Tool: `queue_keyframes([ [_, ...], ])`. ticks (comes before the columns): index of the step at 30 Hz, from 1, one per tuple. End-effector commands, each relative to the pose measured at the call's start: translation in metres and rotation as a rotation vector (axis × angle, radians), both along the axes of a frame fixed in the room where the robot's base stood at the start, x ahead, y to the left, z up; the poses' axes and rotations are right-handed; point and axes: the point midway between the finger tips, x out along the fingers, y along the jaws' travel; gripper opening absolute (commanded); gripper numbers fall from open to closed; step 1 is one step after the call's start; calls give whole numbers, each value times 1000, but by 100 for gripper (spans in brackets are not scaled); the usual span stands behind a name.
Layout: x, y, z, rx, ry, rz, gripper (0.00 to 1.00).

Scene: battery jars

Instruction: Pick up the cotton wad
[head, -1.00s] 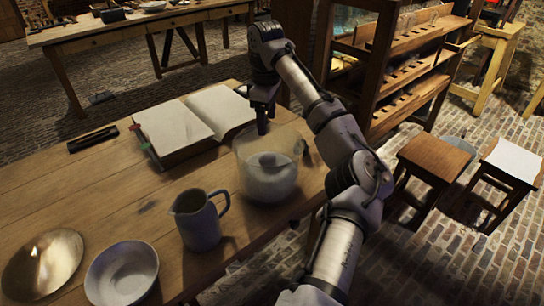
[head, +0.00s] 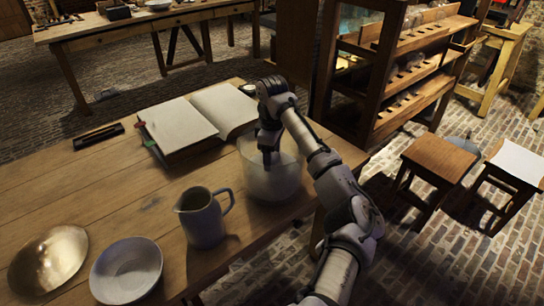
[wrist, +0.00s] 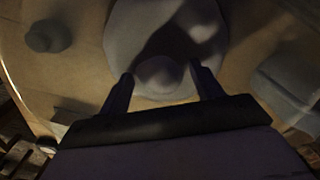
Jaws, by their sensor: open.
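My gripper (wrist: 163,88) is open, its two dark fingers pointing down, one on each side of a small pale rounded lump (wrist: 158,72). The lump sits in front of a larger pale round form (wrist: 140,30), partly in shadow. I cannot tell for sure whether the lump is the cotton wad or a knob; no other wad is recognisable. In the head view, my gripper (head: 268,158) reaches down into the mouth of a clear glass jar (head: 286,182) on the table. The jar's pale contents are blurred by the glass and partly hidden by my gripper.
A grey jug (head: 203,220) stands left of the jar. An open book (head: 178,122) lies behind it, and a white bowl (head: 126,272) and brass dish (head: 47,262) stand at the front left. The table's middle left (head: 100,190) is clear.

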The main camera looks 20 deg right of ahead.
Motion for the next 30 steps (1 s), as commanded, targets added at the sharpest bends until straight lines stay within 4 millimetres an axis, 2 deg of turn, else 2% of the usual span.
queue_keyframes([
  [5, 0, 0, -1, 0, 0, 0, 65],
  [6, 0, 0, -1, 0, 0, 0, 62],
  [16, 0, 0, -1, 0, 0, 0, 19],
  [25, 0, 0, 0, -1, -1, 0, 18],
  [30, 1, 0, 12, 0, -2, 0, 18],
])
